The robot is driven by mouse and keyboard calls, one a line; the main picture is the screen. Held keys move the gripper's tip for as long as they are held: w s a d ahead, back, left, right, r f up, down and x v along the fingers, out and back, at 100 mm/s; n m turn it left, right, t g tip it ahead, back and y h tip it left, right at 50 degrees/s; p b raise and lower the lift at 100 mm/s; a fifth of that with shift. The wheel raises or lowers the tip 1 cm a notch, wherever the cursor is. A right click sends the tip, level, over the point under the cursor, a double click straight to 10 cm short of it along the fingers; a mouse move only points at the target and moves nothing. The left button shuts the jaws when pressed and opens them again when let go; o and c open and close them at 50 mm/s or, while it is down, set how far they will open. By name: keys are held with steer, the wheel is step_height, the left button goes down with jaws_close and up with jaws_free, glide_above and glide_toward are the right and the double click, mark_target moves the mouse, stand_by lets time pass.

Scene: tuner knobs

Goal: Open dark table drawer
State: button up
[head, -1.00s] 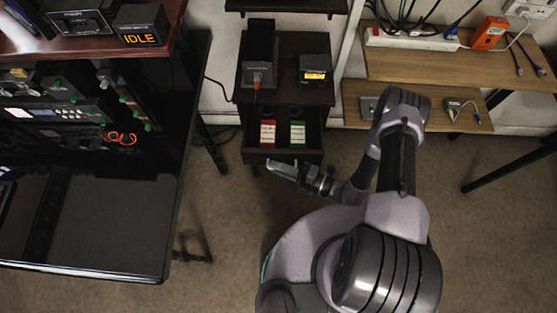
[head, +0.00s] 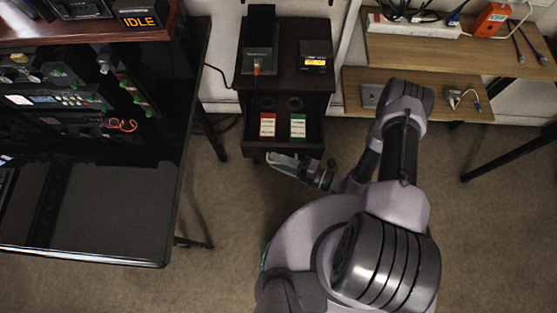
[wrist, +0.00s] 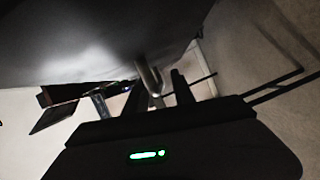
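The dark table (head: 318,78) is a small dark cabinet at the top centre of the head view. Its drawer (head: 285,151) is pulled out towards me, with a red-and-white box (head: 268,126) and a green-and-white box (head: 298,126) inside. My gripper (head: 288,161) is low at the drawer's front. In the wrist view my two dark fingers (wrist: 157,88) stand apart, with a curved metal handle (wrist: 148,75) between them. A gap shows on the right side of the handle; contact with the left finger is unclear. The drawer's underside or front fills the top left there.
A black glossy desk (head: 100,215) with rack equipment stands at the left. Wooden shelves (head: 420,90) with cables and a power strip are at the right. Two devices stand on the dark table's top. Carpet (head: 225,270) is free in front.

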steer(key=p+v, duration=0.2)
steer(key=v, duration=1.5)
steer(key=shift+d+p, duration=0.2)
steer(key=shift+p, duration=0.15)
steer(key=shift+s+r, duration=0.1)
